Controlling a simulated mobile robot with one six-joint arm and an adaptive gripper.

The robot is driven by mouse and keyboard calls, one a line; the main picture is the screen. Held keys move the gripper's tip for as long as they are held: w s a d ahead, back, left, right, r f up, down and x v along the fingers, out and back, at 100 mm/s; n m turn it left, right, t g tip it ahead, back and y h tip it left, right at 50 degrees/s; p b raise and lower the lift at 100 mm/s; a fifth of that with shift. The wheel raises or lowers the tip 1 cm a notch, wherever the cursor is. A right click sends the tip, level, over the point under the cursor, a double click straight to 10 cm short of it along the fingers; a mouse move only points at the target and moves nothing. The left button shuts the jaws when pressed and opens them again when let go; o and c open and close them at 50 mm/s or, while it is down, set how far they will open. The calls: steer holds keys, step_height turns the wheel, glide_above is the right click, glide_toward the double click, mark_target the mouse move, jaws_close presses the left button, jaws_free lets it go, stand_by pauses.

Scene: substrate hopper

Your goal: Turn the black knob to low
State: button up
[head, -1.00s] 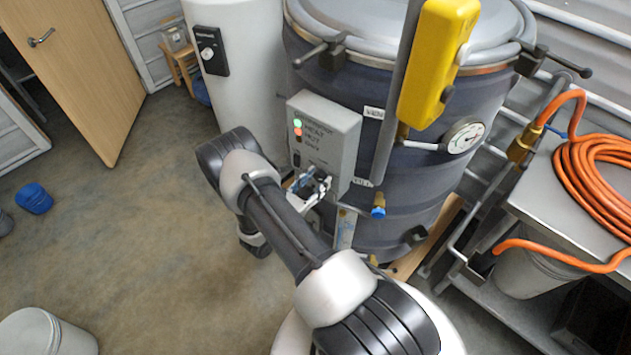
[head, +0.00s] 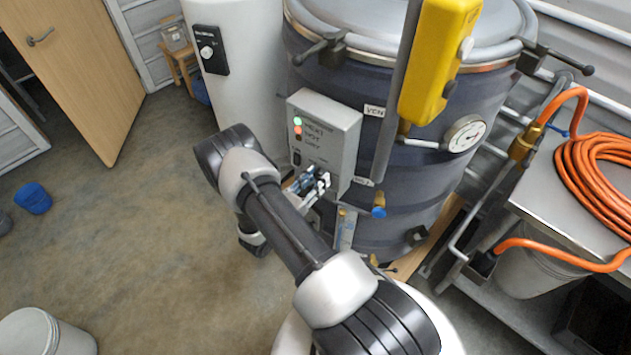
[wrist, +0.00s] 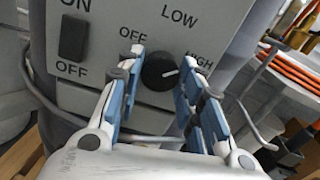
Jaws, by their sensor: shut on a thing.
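The round black knob (wrist: 160,72) is on the grey control box (head: 341,128), on its front face low down. In the wrist view its white mark points right, toward the HIGH label (wrist: 200,63). The LOW label (wrist: 178,17) is above the knob and the OFF label (wrist: 130,34) is at its upper left. My gripper (wrist: 162,70) has its blue-padded fingers on the left and right of the knob and is shut on it. In the head view my gripper (head: 314,182) is at the box's lower front, and the knob is hidden there.
A black ON/OFF rocker switch (wrist: 73,37) is left of the knob. Green and red lamps (head: 297,125) are on the box. The dark drum (head: 400,185) stands behind it. A gauge (head: 466,134) and a blue-handled valve (head: 379,211) are to the right.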

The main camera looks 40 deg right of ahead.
steer(key=n+b, duration=0.1)
steer(key=n, duration=0.3)
steer(key=shift+n, duration=0.3)
steer(key=n, duration=0.4)
steer(key=shift+n+b, duration=0.4)
steer(key=o, duration=1.1)
steer(key=shift+c, duration=0.2)
steer(key=shift+a, duration=0.1)
steer(key=s+a, duration=0.2)
steer(key=a, duration=0.9)
steer(key=shift+s+a, duration=0.15)
steer(key=shift+a, duration=0.15)
